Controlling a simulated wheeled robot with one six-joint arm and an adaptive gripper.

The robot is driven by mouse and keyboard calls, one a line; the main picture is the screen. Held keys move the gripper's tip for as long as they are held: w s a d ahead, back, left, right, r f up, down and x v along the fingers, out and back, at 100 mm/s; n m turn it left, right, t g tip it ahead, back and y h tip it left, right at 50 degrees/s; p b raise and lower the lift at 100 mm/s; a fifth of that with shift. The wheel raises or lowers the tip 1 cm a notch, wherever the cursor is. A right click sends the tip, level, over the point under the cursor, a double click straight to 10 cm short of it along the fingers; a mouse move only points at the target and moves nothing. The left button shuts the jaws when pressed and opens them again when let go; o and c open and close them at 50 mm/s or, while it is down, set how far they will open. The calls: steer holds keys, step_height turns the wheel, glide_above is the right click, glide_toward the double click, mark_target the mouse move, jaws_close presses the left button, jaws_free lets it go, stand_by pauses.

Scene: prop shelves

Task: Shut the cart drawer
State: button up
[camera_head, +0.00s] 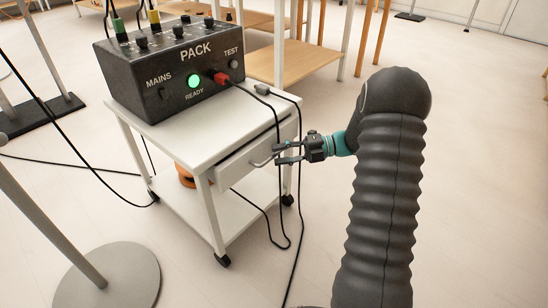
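The white cart (180,146) stands at the centre left on black casters. Its drawer (234,171) is under the top, on the side facing my gripper, and appears to stick out a little. A thin metal handle (259,163) is on the drawer front. My gripper (277,153) is at the handle, coming from the right, with its two dark fingers apart. The handle's end is close to the fingertips; I cannot tell whether they touch. Part of the drawer front is hidden behind the gripper and hanging cables.
A black PACK box (185,75) with a green light and a red plug (219,77) sits on the cart. Black cables (281,205) hang past the drawer to the floor. A round stand base (110,278) is at lower left. Wooden shelves (300,65) stand behind; floor at right is clear.

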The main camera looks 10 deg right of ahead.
steer(key=shift+w+a+f, duration=0.15)
steer(key=shift+a, duration=0.95)
jaws_close()
